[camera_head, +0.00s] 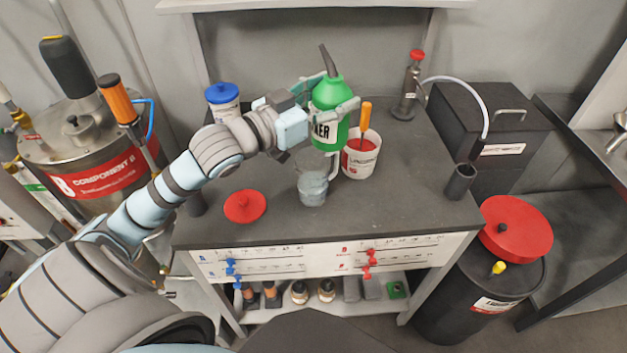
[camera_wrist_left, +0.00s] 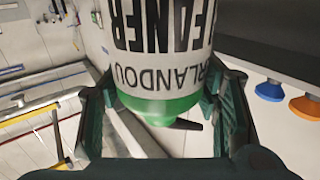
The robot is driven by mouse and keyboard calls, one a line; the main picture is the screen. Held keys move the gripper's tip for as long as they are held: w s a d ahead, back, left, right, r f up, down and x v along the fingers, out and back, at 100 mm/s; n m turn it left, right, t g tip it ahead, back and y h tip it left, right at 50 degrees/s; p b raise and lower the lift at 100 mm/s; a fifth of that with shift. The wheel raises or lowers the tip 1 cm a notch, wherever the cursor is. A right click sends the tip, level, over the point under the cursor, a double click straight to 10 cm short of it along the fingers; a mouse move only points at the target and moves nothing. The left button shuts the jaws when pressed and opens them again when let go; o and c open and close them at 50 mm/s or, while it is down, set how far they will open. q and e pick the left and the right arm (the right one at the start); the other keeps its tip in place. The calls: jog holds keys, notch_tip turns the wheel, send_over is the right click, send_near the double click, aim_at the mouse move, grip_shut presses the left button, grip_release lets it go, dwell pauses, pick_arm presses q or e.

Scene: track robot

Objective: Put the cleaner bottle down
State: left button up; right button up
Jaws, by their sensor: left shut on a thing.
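The cleaner bottle (camera_head: 328,95) is green with a dark nozzle pointing up and a white label. My left gripper (camera_head: 340,98) is shut on its body, and the bottle stands roughly upright over the back middle of the dark worktop (camera_head: 405,185). In the left wrist view the bottle (camera_wrist_left: 160,40) sits between the two fingers of the left gripper (camera_wrist_left: 165,105), its label large and close. My right gripper is not in view.
Near the bottle are the clear jug (camera_head: 313,188), a white-and-red tub (camera_head: 361,160) with an orange handle, and a blue-lidded tub (camera_head: 223,105). A red lid (camera_head: 244,206) lies front left. A black cup (camera_head: 460,181) stands at the right edge. The front right worktop is clear.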

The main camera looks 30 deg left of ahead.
pick_arm(q)
jog(key=w+a+n+y, duration=0.3)
jog(key=w+a+y, duration=0.1)
jog(key=a, duration=0.4)
jog(key=w+a+n+y, duration=0.2)
jog(key=w+a+y, duration=0.15)
jog(key=a, duration=0.45)
notch_tip(320, 180, down, 20)
jog(key=b, duration=0.5)
jog(key=shift+t, duration=0.3)
jog(key=shift+d+f, duration=0.1)
jog(key=o, duration=1.2)
jog(key=shift+f+b, duration=0.1)
jog(key=shift+b, duration=0.2)
jog(key=o, duration=0.4)
jog(key=shift+s, duration=0.15)
